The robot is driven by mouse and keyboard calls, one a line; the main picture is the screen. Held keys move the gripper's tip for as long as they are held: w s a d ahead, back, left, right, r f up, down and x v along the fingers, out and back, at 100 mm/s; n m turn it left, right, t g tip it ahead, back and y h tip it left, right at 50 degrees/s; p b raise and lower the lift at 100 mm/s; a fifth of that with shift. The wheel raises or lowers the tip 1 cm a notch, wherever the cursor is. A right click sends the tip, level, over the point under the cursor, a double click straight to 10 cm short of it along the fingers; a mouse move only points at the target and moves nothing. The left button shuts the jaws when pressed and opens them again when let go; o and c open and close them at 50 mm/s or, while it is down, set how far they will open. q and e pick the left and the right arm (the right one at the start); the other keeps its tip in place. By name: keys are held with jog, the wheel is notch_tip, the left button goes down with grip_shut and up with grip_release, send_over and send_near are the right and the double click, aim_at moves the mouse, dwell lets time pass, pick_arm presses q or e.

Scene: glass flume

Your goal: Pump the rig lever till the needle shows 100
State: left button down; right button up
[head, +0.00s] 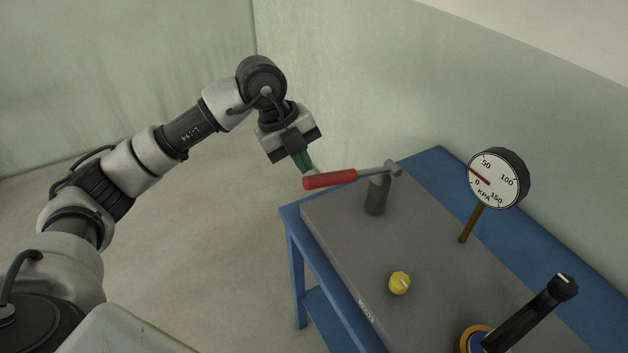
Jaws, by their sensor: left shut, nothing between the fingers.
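The rig lever has a red grip (330,179) and a grey rod running to a pivot on a dark post (376,195). It lies nearly level, its grip sticking out past the table's left edge. The round white kPa gauge (495,181) stands on a brown stem behind. Its red needle points up-left, between 0 and 50. My left gripper (308,168) is shut and empty, pointing down at the grip's outer part. Its fingertips are just above or behind the grip; I cannot tell whether they touch. My right gripper is out of view.
The blue table (437,160) carries a grey plate (330,222). A yellow knob (399,283) sits near the plate's front edge. A black handle (540,309) on an orange-ringed base stands at the lower right. A pale wall is behind; open floor lies left.

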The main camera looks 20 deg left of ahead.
pick_arm(q)
jog(key=shift+s+a+r, duration=0.1)
jog(key=shift+s+r, duration=0.1)
jog(key=shift+r, duration=0.3)
jog(key=shift+s+r, duration=0.15)
jog(key=shift+r, duration=0.3)
jog(key=shift+a+r, duration=0.1)
jog(key=shift+w+a, duration=0.1)
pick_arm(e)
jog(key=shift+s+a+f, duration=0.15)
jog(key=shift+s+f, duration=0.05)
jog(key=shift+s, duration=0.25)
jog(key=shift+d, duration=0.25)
